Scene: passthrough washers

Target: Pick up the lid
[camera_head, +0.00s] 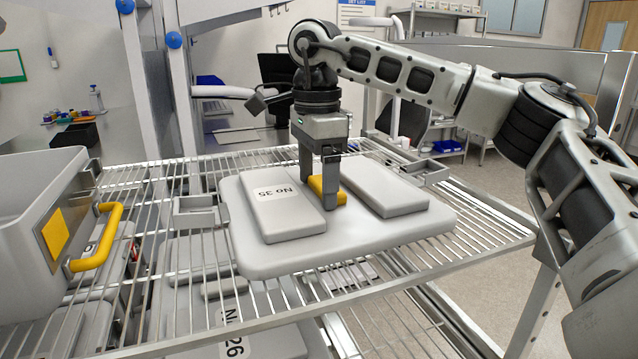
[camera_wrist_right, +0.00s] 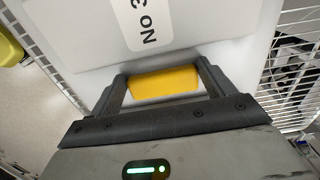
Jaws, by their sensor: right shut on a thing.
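The lid (camera_head: 300,245) is a flat grey-white plate with two raised pads, one labelled "No 35", and a yellow handle between them. In the head view it lies over the upper wire rack. My right gripper (camera_head: 325,198) comes down from above and is shut on the lid's yellow handle (camera_head: 316,186). In the right wrist view the yellow handle (camera_wrist_right: 164,83) sits between the two fingers (camera_wrist_right: 163,88), with the labelled pad (camera_wrist_right: 100,25) beyond. I cannot tell whether the lid touches the rack. My left gripper is not in view.
A grey bin (camera_head: 35,235) with a yellow handle (camera_head: 98,237) stands on the rack at the left. The wire rack (camera_head: 470,235) has bare room at the right. More labelled lids, one marked "26" (camera_head: 250,340), show below. Rack posts (camera_head: 172,80) rise behind.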

